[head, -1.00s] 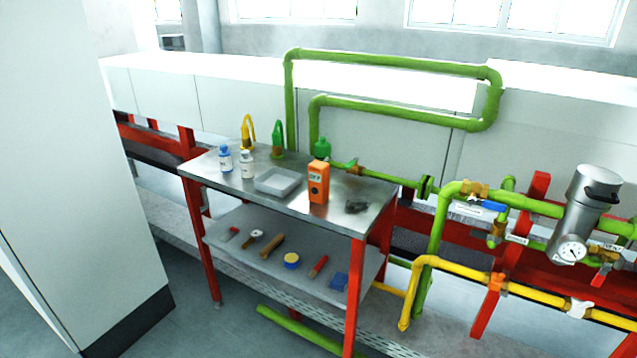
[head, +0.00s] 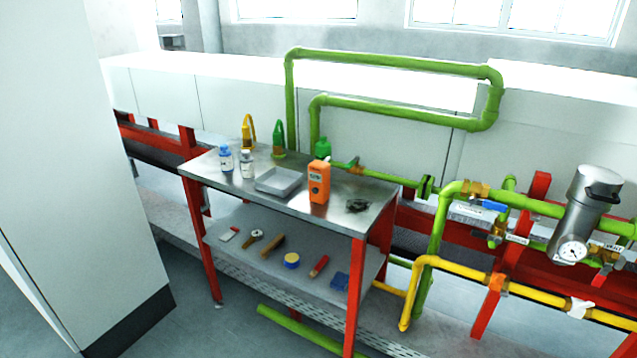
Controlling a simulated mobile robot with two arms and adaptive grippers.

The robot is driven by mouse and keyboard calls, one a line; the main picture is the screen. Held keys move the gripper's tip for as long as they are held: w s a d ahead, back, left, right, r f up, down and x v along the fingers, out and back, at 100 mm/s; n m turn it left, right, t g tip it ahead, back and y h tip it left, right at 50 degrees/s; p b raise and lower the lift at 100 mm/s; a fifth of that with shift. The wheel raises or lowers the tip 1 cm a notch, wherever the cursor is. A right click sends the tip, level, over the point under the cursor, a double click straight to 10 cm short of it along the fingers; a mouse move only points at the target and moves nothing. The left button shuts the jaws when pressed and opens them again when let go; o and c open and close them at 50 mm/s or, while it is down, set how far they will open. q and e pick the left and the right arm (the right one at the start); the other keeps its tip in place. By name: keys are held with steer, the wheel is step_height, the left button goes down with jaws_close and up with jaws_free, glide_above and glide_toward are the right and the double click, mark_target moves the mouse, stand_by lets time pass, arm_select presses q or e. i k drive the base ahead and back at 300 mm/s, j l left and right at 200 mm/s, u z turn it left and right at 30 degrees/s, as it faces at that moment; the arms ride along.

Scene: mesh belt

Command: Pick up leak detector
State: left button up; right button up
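Neither of my grippers shows in the head view, and nothing touches the device.
Two small bottles (head: 226,159) stand at the table's left. Hand tools and a yellow-blue tin (head: 292,260) lie on the lower shelf. Green pipes (head: 395,60) rise behind; yellow pipes (head: 455,268) and a gauge (head: 572,251) are right. A white cabinet (head: 75,180) fills the left.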

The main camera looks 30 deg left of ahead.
mark_target(320, 173)
steer(key=i+u, duration=0.15)
steer(key=u, duration=0.25)
steer(key=i+u, duration=0.15)
steer(key=u, duration=0.25)
steer(key=i+u, duration=0.15)
steer(key=u, duration=0.2)
